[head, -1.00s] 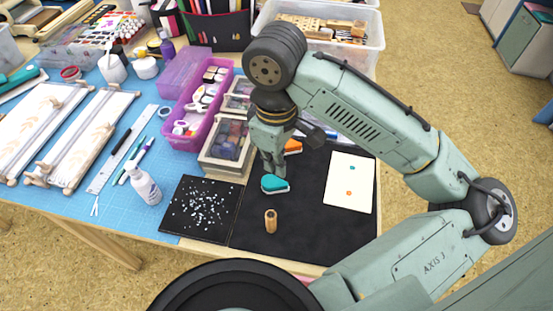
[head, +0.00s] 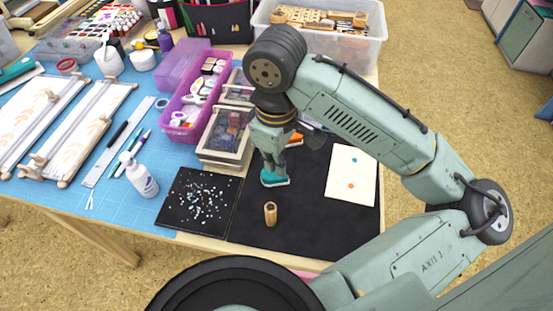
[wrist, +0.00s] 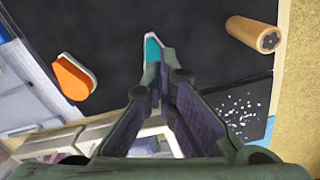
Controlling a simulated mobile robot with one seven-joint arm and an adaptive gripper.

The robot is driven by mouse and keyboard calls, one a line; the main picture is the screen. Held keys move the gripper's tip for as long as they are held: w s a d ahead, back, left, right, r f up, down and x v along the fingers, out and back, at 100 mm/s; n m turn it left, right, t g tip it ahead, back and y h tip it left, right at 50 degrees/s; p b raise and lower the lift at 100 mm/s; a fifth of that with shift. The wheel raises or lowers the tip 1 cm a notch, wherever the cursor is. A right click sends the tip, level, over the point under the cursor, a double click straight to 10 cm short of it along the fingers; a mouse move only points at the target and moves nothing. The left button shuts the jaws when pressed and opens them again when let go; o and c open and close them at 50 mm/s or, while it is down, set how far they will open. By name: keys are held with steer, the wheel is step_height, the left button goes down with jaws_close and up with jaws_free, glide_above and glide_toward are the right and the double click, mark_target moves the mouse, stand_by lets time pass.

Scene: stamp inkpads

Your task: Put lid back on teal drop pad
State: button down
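The teal drop pad (head: 273,179) is on the black mat (head: 307,217), with a pale edge along its bottom. My gripper (head: 274,168) is low, directly over it, with its fingertips at the pad. In the wrist view, a narrow teal and white part of the pad (wrist: 152,50) shows at the fingertips (wrist: 163,78); the fingers hide the rest. The fingers are close together, but I cannot tell whether they grip it. I cannot tell lid from base here, and no separate teal lid shows.
An orange pad (wrist: 74,77) lies beside my gripper; my arm partly hides it in the head view. A wooden cylinder (head: 270,213) stands in front. A white card (head: 351,174) lies right, a speckled black sheet (head: 197,204) left. Drawer boxes (head: 224,143) stand close behind-left.

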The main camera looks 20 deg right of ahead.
steer(key=shift+f+b, duration=0.8)
steer(key=shift+f, duration=0.4)
steer(key=shift+r, duration=0.1)
steer(key=shift+r+p, duration=3.55)
steer(key=shift+p, duration=0.05)
steer(key=shift+f, duration=0.1)
